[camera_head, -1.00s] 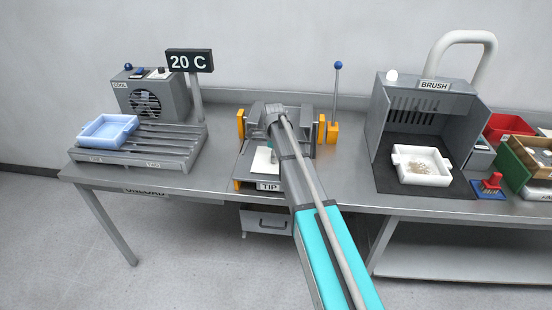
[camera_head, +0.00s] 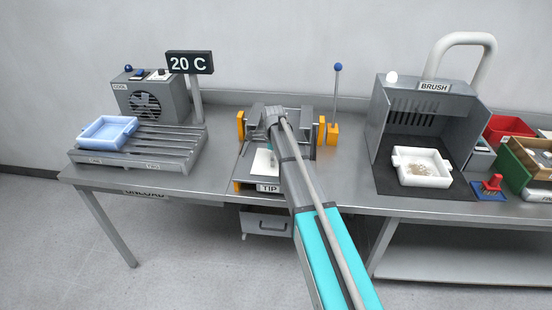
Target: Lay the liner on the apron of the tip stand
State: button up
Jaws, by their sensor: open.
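The white liner (camera_head: 260,163) lies on the apron of the tip stand (camera_head: 244,169), behind the TIP label. The right part of the liner is hidden by my arm. My gripper (camera_head: 270,148) is open, just above the far edge of the liner and mostly covered by my own arm. The fingers are too small to make out clearly, and I see no liner hanging from them.
A slatted rack with a blue tray (camera_head: 106,132) stands left, before the COOL fan box (camera_head: 150,98). A blue-knobbed lever (camera_head: 337,100) rises right of the stand. A white tray (camera_head: 424,180) sits in the BRUSH booth (camera_head: 374,135).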

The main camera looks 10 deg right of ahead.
jog(key=shift+r, duration=0.2)
notch_tip(320, 180, up, 12)
jog(key=p, duration=1.2)
dwell(0.6)
jog(key=s+n, duration=2.1)
jog(key=s, duration=0.8)
jog(key=shift+d+n, duration=0.3)
jog(key=shift+d, duration=0.1)
